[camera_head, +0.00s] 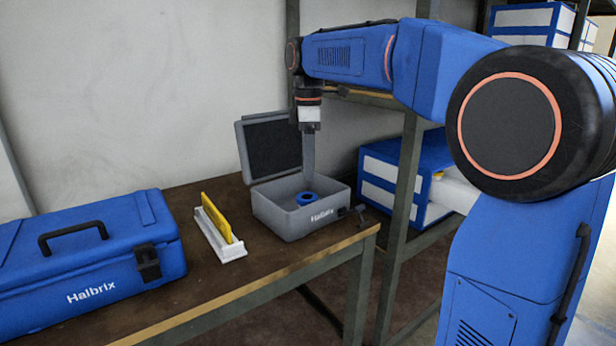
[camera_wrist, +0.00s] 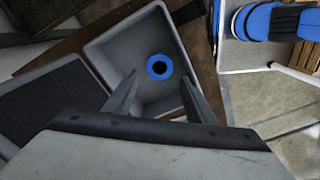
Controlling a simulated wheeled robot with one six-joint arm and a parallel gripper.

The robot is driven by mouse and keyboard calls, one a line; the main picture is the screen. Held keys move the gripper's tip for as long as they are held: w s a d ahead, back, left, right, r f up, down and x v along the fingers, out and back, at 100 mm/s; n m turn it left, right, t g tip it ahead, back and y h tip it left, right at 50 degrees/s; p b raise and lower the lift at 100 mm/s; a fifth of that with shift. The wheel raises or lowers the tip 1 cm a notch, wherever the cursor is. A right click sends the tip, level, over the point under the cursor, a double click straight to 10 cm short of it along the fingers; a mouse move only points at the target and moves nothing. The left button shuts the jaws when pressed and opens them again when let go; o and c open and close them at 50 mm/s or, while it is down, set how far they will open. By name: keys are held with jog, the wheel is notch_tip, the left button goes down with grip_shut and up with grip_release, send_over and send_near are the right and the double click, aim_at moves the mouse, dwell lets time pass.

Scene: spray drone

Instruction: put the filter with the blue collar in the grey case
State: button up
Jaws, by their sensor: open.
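The grey case (camera_head: 291,221) stands open on the table, its lid (camera_head: 242,148) tilted back. The filter with the blue collar (camera_head: 307,198) is inside the case, near its middle. In the wrist view the collar shows as a blue ring (camera_wrist: 159,67) with a dark centre, resting inside the grey case (camera_wrist: 101,47). My gripper (camera_head: 308,178) points down over the case. In the wrist view my gripper (camera_wrist: 158,95) has its two fingers apart with nothing between them, and the filter lies just beyond the fingertips, apart from them. The filter's body below the collar is hidden.
A white holder (camera_head: 230,250) with a yellow plate (camera_head: 217,217) stands left of the case. A blue toolbox (camera_head: 90,262) fills the table's left end. The table's front edge (camera_head: 272,291) runs close to the case. A shelf rack with blue and white boxes (camera_head: 397,180) stands to the right.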

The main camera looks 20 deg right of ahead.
jog(key=shift+s+r, duration=0.1)
jog(key=shift+r, duration=0.2)
jog(key=s+d+f+m+t, duration=0.2)
jog(key=s+f+m, duration=0.5)
jog(key=s, duration=0.8)
jog(key=s+d+f+m+t, duration=0.2)
jog(key=s+d+f+m, duration=0.2)
jog(key=s+f+m, duration=0.4)
jog(key=s+f, duration=0.6)
jog(key=s, duration=0.2)
jog(key=shift+s+f+t, duration=0.15)
jog(key=shift+s+t, duration=0.05)
jog(key=shift+t, duration=0.2)
jog(key=shift+d, duration=0.15)
